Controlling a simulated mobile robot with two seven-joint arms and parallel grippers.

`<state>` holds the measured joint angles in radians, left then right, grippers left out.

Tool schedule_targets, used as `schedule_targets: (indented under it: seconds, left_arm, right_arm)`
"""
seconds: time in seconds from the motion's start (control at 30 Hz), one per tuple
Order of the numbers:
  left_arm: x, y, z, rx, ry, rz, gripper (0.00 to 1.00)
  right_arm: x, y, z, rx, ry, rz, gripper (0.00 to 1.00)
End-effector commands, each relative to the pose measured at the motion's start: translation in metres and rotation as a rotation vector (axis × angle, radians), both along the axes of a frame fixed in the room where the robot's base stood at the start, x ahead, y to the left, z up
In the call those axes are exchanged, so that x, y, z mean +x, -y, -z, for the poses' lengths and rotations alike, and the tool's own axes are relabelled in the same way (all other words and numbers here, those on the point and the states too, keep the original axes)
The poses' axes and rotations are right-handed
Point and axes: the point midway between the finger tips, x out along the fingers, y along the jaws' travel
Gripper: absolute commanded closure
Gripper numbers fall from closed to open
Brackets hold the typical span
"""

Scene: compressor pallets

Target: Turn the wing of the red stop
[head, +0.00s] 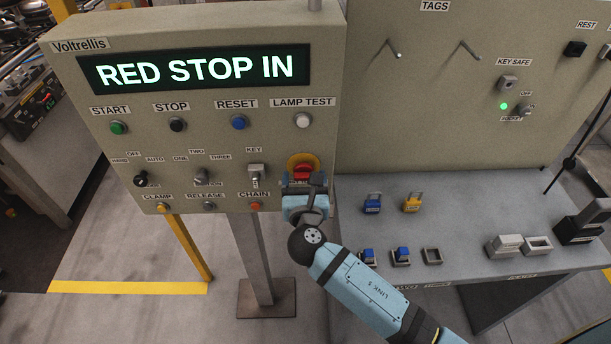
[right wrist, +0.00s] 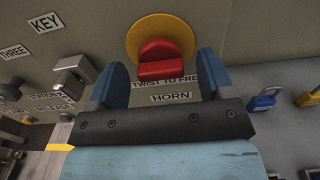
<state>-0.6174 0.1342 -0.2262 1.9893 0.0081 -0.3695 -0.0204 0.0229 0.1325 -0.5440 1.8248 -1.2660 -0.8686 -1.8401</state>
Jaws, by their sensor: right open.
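The red stop (head: 303,169) sits on a round yellow plate at the lower right of the grey-green control panel (head: 230,130). In the right wrist view the red stop (right wrist: 165,66) shows its wing, a raised red bar, in front of the yellow plate (right wrist: 160,28). My right gripper (head: 304,184) is open just in front of and below the stop, covering its lower part in the head view. In the right wrist view its blue fingers (right wrist: 161,76) stand apart on either side below the wing, with no clear contact. My left gripper is out of view.
The panel display (head: 196,70) reads "RED STOP IN". The key switch (head: 256,172) and chain button (head: 254,207) lie just left of my right gripper. A shelf (head: 465,215) at the right carries a blue padlock (head: 372,203), a yellow padlock (head: 412,203) and small holders.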

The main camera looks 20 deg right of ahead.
Motion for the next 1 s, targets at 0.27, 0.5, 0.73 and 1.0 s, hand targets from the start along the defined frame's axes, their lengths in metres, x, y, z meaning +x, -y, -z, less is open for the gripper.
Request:
schedule_targets:
  seconds: [0.27, 0.5, 0.73, 1.0]
  left_arm:
    - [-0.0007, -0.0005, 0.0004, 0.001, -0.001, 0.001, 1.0]
    - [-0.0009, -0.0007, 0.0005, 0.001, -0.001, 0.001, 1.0]
    - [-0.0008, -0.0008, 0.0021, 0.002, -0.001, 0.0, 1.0]
    - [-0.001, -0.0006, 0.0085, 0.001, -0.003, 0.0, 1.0]
  right_arm:
    - [-0.0001, -0.0001, -0.0002, 0.0, 0.0, 0.0, 0.39]
    - [0.0, -0.0001, -0.0002, 0.0, 0.0, 0.0, 0.75]
    - [0.0001, 0.0002, 0.0002, 0.034, 0.011, 0.001, 0.75]
    - [0.0001, 0.0009, 0.0004, 0.185, 0.055, 0.001, 0.75]
